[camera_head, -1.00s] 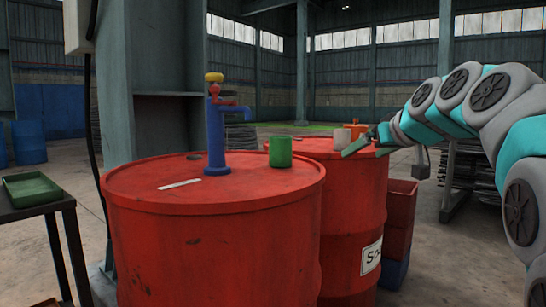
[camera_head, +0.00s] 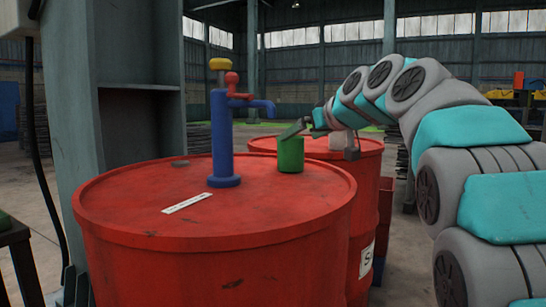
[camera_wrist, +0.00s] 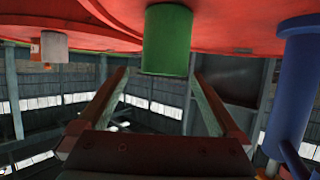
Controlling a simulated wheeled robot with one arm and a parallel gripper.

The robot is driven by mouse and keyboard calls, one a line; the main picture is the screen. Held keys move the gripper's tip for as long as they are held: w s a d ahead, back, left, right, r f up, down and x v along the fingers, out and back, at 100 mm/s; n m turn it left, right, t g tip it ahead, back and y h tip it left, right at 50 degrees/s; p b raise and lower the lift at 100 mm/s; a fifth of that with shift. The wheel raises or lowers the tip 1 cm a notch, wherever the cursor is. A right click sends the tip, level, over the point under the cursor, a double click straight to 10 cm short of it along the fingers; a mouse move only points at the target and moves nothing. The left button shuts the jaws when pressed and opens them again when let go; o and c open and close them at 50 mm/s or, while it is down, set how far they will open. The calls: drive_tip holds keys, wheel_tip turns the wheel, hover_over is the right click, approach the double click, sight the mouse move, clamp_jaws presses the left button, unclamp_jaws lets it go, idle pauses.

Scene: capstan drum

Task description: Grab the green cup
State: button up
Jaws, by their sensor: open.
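The green cup (camera_head: 290,155) stands upright on the near red drum (camera_head: 260,212), toward its back right edge. My gripper (camera_head: 298,130) is just above and behind the cup in the head view, partly hidden at that angle. The wrist view appears upside down. There, the green cup (camera_wrist: 167,40) lies in line with the gap of my open gripper (camera_wrist: 160,74), one finger to each side. The fingertips end near the cup's rim, with gaps at both sides. Nothing is held.
A blue tap (camera_head: 222,140) with a yellow knob and red handle stands left of the cup; its spout points toward the cup. A white strip (camera_head: 187,203) lies on the near drum. A second red drum (camera_head: 368,153) behind carries a pale cup (camera_head: 336,141).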

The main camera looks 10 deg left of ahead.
drive_tip(key=shift+w+a, duration=0.15)
drive_tip(key=shift+a, duration=0.15)
drive_tip(key=shift+a+p+x, duration=0.25)
drive_tip(key=shift+p+x, duration=0.25)
drive_tip(key=shift+x, duration=3.3)
drive_tip(key=shift+r, duration=0.2)
drive_tip(key=shift+c, duration=0.4)
drive_tip(key=c, duration=1.1)
drive_tip(key=shift+r, duration=0.15)
